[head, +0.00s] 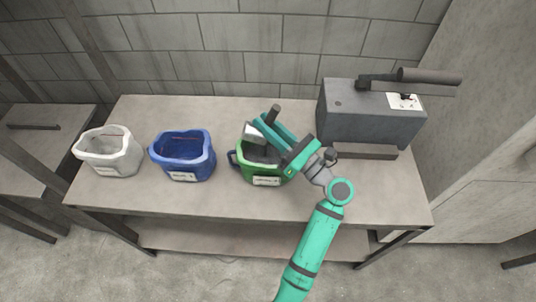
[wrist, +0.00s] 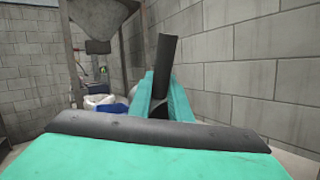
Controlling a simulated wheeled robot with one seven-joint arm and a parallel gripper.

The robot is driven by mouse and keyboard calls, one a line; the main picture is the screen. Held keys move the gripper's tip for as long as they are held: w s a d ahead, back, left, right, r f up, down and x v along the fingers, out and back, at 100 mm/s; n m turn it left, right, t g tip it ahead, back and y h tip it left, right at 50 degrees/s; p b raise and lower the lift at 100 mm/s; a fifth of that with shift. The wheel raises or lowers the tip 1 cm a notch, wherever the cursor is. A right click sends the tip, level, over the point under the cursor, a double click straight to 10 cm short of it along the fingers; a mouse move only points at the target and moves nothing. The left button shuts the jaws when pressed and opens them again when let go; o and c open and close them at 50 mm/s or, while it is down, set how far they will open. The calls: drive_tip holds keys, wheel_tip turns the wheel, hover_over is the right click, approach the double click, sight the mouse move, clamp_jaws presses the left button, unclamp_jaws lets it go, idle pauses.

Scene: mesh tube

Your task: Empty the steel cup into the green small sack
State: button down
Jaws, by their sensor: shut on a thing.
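The steel cup (head: 253,133) shows in the head view as a light grey piece with a dark handle (head: 273,114), over the mouth of the green small sack (head: 248,170). The cup looks tipped over the sack. My gripper (head: 268,126) is shut on the cup's handle, above the sack's opening. In the wrist view the dark handle (wrist: 166,62) stands between my teal fingers (wrist: 161,100). The green sack is open at the top, with a white label on its front. My gripper and the cup hide part of its inside. I cannot tell whether anything is left in the cup.
A blue sack (head: 183,160) and a white sack (head: 110,155) stand to the left on the same table (head: 220,202). A grey machine (head: 365,125) with a dark lever stands at the back right, close to my gripper. The table's front strip is clear.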

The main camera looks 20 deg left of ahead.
drive_tip(key=shift+w+d+m+t, duration=0.1)
drive_tip(key=shift+d+m+t, duration=0.2)
drive_tip(key=shift+m, duration=0.1)
drive_tip(key=shift+w+d+r+m+t+y+p, duration=0.1)
drive_tip(key=shift+d+r+m+t+y+p, duration=0.1)
drive_tip(key=shift+d+r+m+t+y, duration=0.3)
drive_tip(key=shift+w+d+r+m+t+y+p, duration=0.1)
drive_tip(key=shift+d+r+m+t+y+p, duration=0.15)
drive_tip(key=shift+m+t, duration=0.4)
